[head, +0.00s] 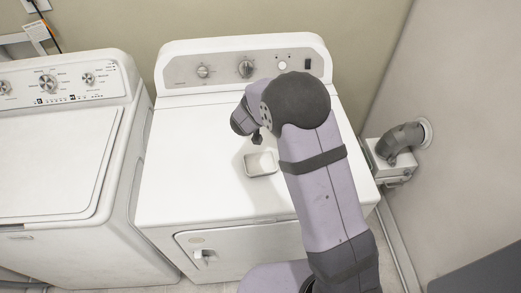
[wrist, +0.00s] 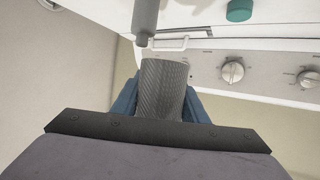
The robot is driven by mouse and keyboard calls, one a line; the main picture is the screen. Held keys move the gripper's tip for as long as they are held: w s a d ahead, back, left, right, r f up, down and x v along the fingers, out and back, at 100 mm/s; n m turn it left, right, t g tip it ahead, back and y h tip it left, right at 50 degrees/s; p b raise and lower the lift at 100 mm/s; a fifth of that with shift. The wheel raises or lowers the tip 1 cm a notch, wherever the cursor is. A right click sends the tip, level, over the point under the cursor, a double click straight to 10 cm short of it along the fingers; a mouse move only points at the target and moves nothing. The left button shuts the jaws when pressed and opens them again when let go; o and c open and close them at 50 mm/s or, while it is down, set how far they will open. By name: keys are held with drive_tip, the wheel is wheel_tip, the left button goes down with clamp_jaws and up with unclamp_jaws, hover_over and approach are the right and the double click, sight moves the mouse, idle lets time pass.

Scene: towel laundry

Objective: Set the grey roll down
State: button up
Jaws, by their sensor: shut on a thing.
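The grey roll (wrist: 160,90), a cylinder with a ribbed or woven surface, fills the space between the blue fingers of my gripper (wrist: 162,103) in the wrist view. My gripper is shut on it. In the head view my arm bends over the dryer top (head: 195,150), and the wrist hangs above its middle. A small dark part shows below the wrist there; I cannot tell whether it is a finger or the roll. The roll's height above the surface cannot be told.
A small white open tray (head: 261,165) sits on the dryer top, just below my wrist in the picture. The dryer's left side is clear. A washer (head: 60,160) stands left, a vent pipe (head: 400,142) right. The wrist view shows a green round thing (wrist: 239,10) and a grey rod (wrist: 145,18).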

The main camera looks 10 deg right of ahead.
drive_tip(key=s+a+f+n+t+y+p, duration=0.1)
drive_tip(key=s+a, duration=0.2)
drive_tip(key=a, duration=0.4)
drive_tip(key=s+a+f+n+y+p, duration=0.1)
drive_tip(key=s+a, duration=0.1)
drive_tip(key=a, duration=0.6)
drive_tip(key=m+g+h, duration=0.4)
drive_tip(key=m+h, duration=0.2)
hover_over(268, 159)
drive_tip(key=shift+f+p, duration=0.75)
drive_tip(key=shift+f, duration=1.75)
drive_tip(key=shift+f, duration=0.1)
drive_tip(key=shift+f+p, duration=0.6)
drive_tip(key=shift+f, duration=1.4)
drive_tip(key=shift+f, duration=0.1)
